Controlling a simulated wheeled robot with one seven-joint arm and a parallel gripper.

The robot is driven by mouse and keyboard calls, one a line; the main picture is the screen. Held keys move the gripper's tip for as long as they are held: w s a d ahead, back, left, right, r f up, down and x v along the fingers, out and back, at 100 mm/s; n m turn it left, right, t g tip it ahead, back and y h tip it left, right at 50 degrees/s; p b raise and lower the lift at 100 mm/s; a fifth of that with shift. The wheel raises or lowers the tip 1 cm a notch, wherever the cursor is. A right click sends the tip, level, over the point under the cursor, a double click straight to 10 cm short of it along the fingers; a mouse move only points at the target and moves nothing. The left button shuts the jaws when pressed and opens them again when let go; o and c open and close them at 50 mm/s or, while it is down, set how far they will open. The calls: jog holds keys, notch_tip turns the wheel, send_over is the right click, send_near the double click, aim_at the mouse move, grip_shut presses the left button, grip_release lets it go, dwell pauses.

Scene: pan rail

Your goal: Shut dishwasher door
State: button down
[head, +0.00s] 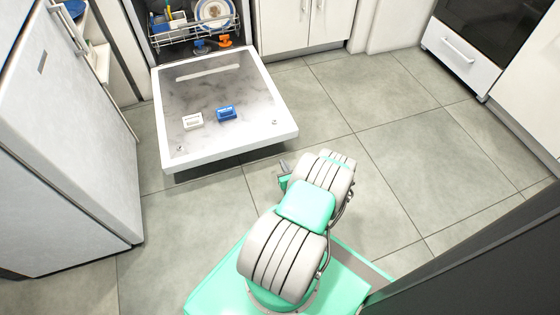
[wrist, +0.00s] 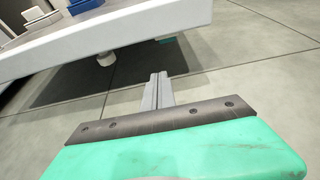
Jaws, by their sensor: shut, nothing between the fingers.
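The dishwasher door (head: 225,105) is folded down, lying about level and open, with its inner face up in the head view. In the wrist view the edge of the door (wrist: 150,35) crosses the upper left, above the floor. My gripper (head: 284,167) is close to the door's near right corner in the head view. In the wrist view my gripper (wrist: 158,92) is shut and empty, its fingertips low beside and below the door's edge. I cannot tell whether they touch it. The dishwasher rack (head: 195,30) with dishes is inside the machine behind the door.
A white block (head: 193,121) and a blue block (head: 226,112) lie on the door. A tall white fridge (head: 65,140) stands on the left. White cabinets (head: 305,22) and an oven (head: 470,50) are at the back. The tiled floor (head: 400,130) on the right is clear.

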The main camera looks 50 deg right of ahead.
jog(key=b+x, duration=0.4)
jog(key=x, duration=0.5)
jog(key=shift+w+a+f, duration=0.1)
jog(key=shift+w+f, duration=0.05)
jog(key=shift+f, duration=0.1)
jog(key=shift+r, duration=2.3)
